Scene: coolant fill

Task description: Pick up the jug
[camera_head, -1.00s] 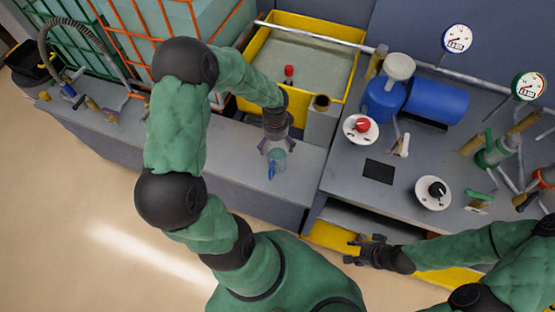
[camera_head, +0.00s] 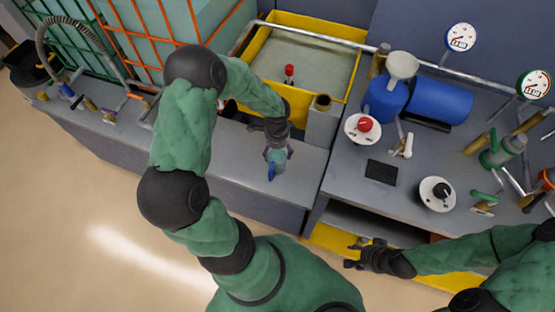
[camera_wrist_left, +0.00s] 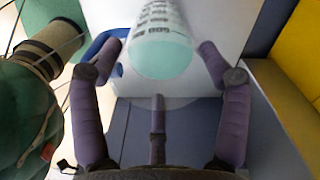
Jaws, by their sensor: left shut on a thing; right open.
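The jug (camera_head: 275,157) is a small clear vessel with a blue handle (camera_head: 272,172). It is at the left counter, in front of the yellow basin. My left gripper (camera_head: 278,151) is closed around its sides. In the left wrist view the jug (camera_wrist_left: 160,45) shows dark print and a pale green round face between the purple fingers of the gripper (camera_wrist_left: 160,62). Its blue handle is partly hidden behind the left finger. I cannot tell whether the jug is clear of the counter. My right gripper (camera_head: 356,254) is open and empty at the front of the right counter.
A yellow basin (camera_head: 302,63) of liquid stands behind the left counter (camera_head: 305,166). A blue container with a white funnel (camera_head: 402,65), dials, valves and pipes crowd the right counter. A grey hose (camera_head: 80,27) arches at far left.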

